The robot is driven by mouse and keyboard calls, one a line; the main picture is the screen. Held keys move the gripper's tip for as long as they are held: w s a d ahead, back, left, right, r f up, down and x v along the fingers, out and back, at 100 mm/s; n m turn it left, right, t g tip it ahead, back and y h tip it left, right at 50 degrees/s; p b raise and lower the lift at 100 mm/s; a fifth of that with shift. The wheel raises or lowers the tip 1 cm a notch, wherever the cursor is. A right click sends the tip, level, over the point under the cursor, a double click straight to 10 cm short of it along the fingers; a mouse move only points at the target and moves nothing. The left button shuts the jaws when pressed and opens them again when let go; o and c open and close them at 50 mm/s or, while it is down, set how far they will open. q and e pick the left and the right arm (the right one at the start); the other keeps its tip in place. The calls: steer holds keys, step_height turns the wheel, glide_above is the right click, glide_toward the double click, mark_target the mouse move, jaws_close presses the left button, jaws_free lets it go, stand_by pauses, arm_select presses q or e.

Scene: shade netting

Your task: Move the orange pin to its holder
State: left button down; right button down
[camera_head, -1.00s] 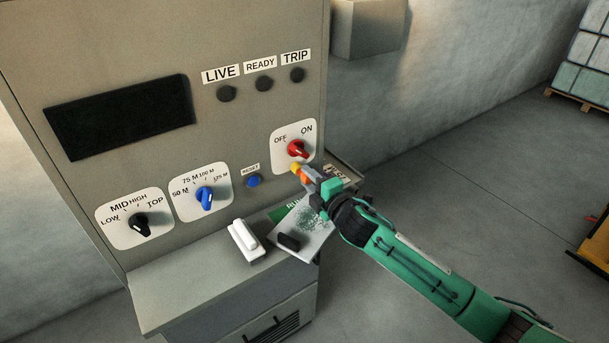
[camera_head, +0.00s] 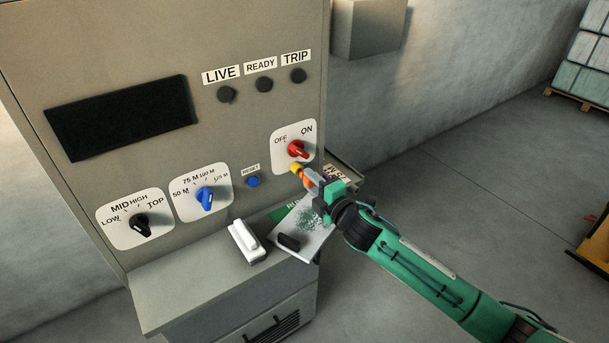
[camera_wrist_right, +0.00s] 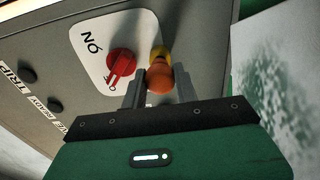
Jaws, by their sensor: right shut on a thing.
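The orange pin (camera_head: 305,174) has a yellow end (camera_head: 296,168) that points toward the grey panel. My right gripper (camera_head: 312,181) is shut on the pin, just below and right of the red OFF/ON knob (camera_head: 297,149). In the right wrist view the orange pin (camera_wrist_right: 159,76) sits between the fingers, with its yellow end beyond it, beside the red knob (camera_wrist_right: 121,63). I cannot tell whether the yellow end touches the panel. No pin holder can be made out. My left gripper is not in view.
A white block-shaped object (camera_head: 247,241) and a speckled white sheet (camera_head: 304,226) with a dark object on it lie on the ledge below the panel. A blue knob (camera_head: 205,197), a black knob (camera_head: 139,224) and a blue RESET button (camera_head: 253,182) are to the left.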

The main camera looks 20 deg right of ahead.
steer(key=shift+s, duration=0.15)
steer(key=shift+p+v, duration=0.35)
steer(key=shift+v, duration=1.6)
steer(key=shift+d, duration=0.1)
steer(key=shift+v, duration=1.8)
steer(key=shift+s, duration=0.15)
